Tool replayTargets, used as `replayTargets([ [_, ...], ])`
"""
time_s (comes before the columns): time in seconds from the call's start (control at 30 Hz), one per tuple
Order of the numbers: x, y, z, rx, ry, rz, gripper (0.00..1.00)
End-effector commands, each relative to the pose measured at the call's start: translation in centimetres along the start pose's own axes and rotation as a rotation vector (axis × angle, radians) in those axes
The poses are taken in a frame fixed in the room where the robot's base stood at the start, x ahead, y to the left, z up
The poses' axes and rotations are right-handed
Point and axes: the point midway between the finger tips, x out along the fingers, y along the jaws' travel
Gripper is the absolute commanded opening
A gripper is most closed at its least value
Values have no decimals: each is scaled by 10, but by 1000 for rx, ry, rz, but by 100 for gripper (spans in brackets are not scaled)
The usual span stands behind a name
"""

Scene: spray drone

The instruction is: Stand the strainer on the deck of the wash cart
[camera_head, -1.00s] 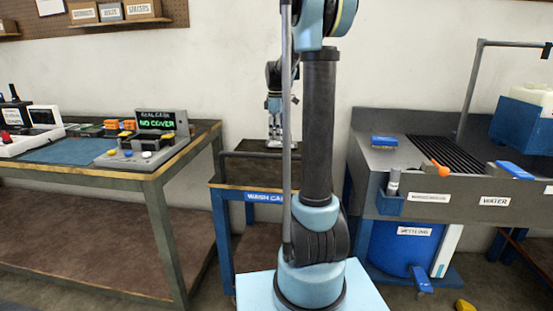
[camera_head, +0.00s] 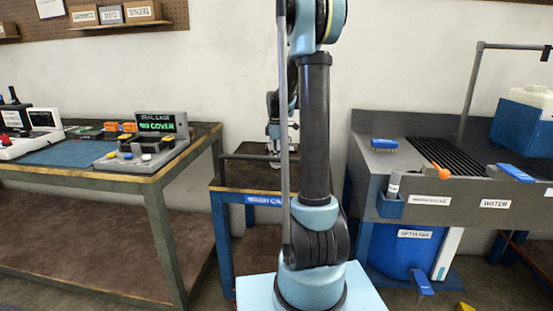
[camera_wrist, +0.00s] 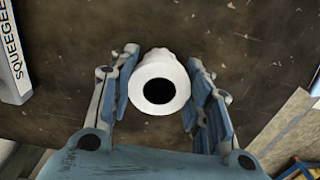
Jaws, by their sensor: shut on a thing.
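The strainer (camera_wrist: 158,85) is a white round piece with a dark opening in its end, seen end-on in the wrist view. My gripper (camera_wrist: 160,80) is shut on it, one blue-grey finger on each side. The brown, stained deck of the wash cart (camera_wrist: 120,25) lies beneath it. In the head view my gripper (camera_head: 274,150) is low over the dark deck (camera_head: 237,173) of the blue-legged wash cart. My arm hides the cart's right part. I cannot tell whether the strainer touches the deck.
A light block labelled squeegee (camera_wrist: 14,55) is at the wrist view's left edge. A workbench (camera_head: 150,178) with devices stands left of the cart. A grey sink (camera_head: 440,185) with a blue bucket (camera_head: 400,250) below stands right.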

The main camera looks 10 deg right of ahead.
Motion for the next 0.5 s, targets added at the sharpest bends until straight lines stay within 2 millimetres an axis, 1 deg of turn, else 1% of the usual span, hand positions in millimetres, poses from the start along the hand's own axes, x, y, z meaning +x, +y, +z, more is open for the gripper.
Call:
replayTargets([
  [0.17, 1, 0, 0, -1, 0, 0, 24],
  [0.2, 1, 0, -1, -1, 0, 0, 49],
  [0.27, 1, 0, -1, -1, 0, 0, 62],
  [0.3, 1, 0, -1, -1, 0, 0, 64],
  [0.5, 0, 0, -1, -1, 0, 0, 64],
])
